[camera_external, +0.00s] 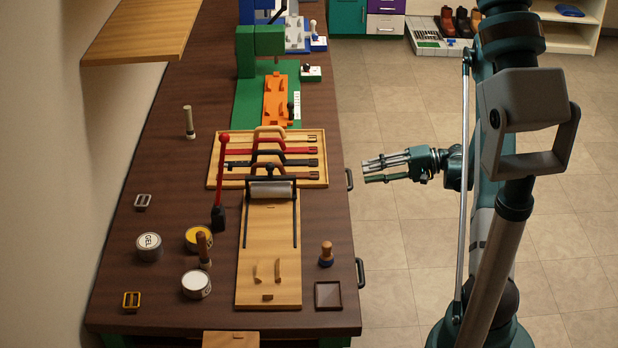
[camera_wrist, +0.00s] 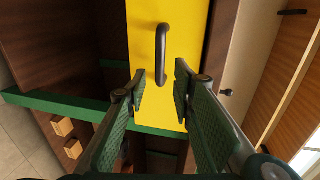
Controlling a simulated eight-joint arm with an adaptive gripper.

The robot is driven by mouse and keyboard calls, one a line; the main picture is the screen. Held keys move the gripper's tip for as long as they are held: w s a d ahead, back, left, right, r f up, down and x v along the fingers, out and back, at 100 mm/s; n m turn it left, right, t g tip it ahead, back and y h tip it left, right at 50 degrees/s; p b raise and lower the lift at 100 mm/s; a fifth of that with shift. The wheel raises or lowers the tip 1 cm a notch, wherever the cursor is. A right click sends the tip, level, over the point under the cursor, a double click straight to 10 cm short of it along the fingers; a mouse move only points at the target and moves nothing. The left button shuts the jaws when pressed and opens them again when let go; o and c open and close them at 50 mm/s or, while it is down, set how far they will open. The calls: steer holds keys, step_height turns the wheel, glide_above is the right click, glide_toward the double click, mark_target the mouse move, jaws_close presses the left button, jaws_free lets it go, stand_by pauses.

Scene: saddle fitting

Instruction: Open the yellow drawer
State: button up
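The yellow drawer front (camera_wrist: 187,50) fills the upper middle of the wrist view, with a dark bar handle (camera_wrist: 161,52) on it. My gripper (camera_wrist: 160,76) is open and empty. Its two fingers are spread, with the lower end of the handle lined up between the tips, but I cannot tell whether they touch it. In the external view my gripper (camera_external: 372,170) is off the right side of the workbench, beside a dark handle (camera_external: 349,179) at the bench edge. The yellow front itself is hidden in that view.
The long brown workbench (camera_external: 165,290) carries a strap board (camera_external: 318,150), a wooden jig (camera_external: 270,225) and several tins. Another dark handle (camera_external: 360,271) sticks out nearer the front. Tiled floor (camera_external: 400,290) beside the bench is clear. A green rail (camera_wrist: 60,110) crosses below the drawer.

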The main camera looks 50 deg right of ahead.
mark_target(349, 174)
steer(key=shift+w+a, duration=0.15)
steer(key=shift+b+x, duration=0.95)
steer(key=shift+x, duration=2.8)
jaws_close()
